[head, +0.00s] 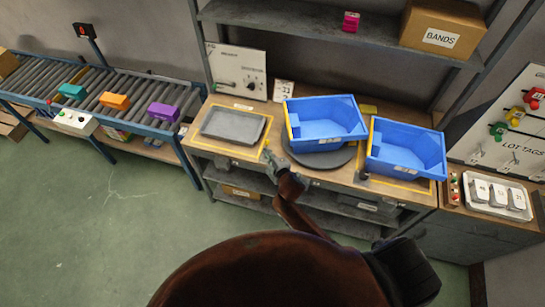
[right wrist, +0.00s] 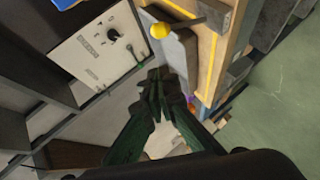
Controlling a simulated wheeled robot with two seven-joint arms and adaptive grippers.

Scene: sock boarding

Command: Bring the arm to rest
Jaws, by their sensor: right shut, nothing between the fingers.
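My right gripper (head: 270,158) shows in the head view above the front edge of the wooden workbench (head: 224,150), between the grey tray and the round dark turntable. It is shut and empty. In the right wrist view its fingers (right wrist: 160,82) are closed together, with the bench edge and the control panel (right wrist: 98,45) beyond. My right arm reaches up from the bottom of the head view. My left gripper does not show in either view.
A blue bin (head: 325,135) stands on the turntable (head: 318,157); another blue bin (head: 407,158) stands to its right. A grey tray (head: 232,125) lies at the bench's left. A roller conveyor (head: 140,85) carries several coloured blocks. Green floor at left is clear.

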